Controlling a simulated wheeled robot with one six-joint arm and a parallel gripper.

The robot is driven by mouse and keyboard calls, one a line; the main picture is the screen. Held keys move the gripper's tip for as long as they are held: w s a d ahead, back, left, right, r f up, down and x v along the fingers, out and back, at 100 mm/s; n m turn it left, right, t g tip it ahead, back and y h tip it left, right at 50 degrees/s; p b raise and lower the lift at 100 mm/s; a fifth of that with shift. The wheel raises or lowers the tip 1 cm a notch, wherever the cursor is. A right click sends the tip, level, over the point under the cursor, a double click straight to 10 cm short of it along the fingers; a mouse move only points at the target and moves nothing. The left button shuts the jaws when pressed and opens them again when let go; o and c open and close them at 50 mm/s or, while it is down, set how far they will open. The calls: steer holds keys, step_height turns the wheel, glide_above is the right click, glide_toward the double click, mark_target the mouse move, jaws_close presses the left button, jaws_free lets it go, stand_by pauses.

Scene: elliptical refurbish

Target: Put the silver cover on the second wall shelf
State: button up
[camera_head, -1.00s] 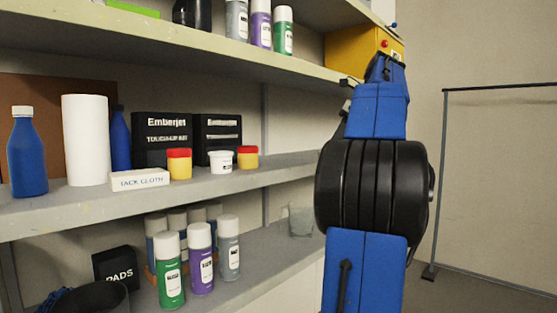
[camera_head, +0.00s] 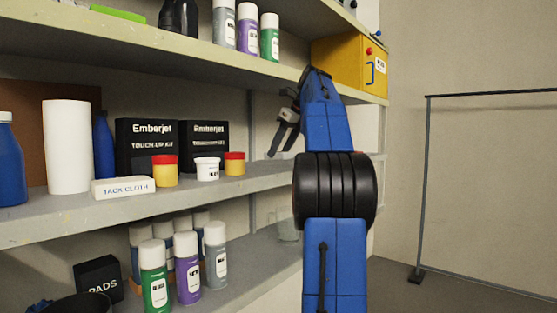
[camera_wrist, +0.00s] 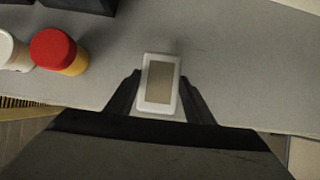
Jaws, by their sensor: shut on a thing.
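The silver cover (camera_wrist: 161,84) is a small pale rectangular frame with a beige middle. In the wrist view it is between the fingers of my gripper (camera_wrist: 160,90), which is shut on it. The cover is seen over the grey surface of the middle wall shelf (camera_wrist: 235,70), close to its front edge; I cannot tell the gap beneath it. In the head view my gripper (camera_head: 280,134) hangs by the right part of the middle shelf (camera_head: 215,183), right of the small cups. The cover is not clear there.
On the middle shelf, a red-lidded yellow cup (camera_head: 235,164) and a white cup (camera_head: 207,169) stand left of my gripper. The upper shelf (camera_head: 215,60) is overhead, with a yellow box (camera_head: 345,62) at its right end. Spray cans (camera_head: 187,265) stand below. Shelf room right of the cups looks clear.

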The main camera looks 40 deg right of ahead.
mark_target(279, 158)
steer(key=shift+w+a, duration=0.1)
steer(key=shift+w, duration=0.35)
steer(key=shift+f, duration=1.75)
steer(key=o, duration=1.3)
steer(key=shift+f, duration=0.1)
steer(key=shift+c, duration=0.2)
steer(key=v, duration=0.5)
steer(key=shift+s+r, duration=0.15)
steer(key=shift+r, duration=0.05)
steer(key=s+d, duration=0.1)
steer(key=s, duration=1)
steer(key=shift+s, duration=0.35)
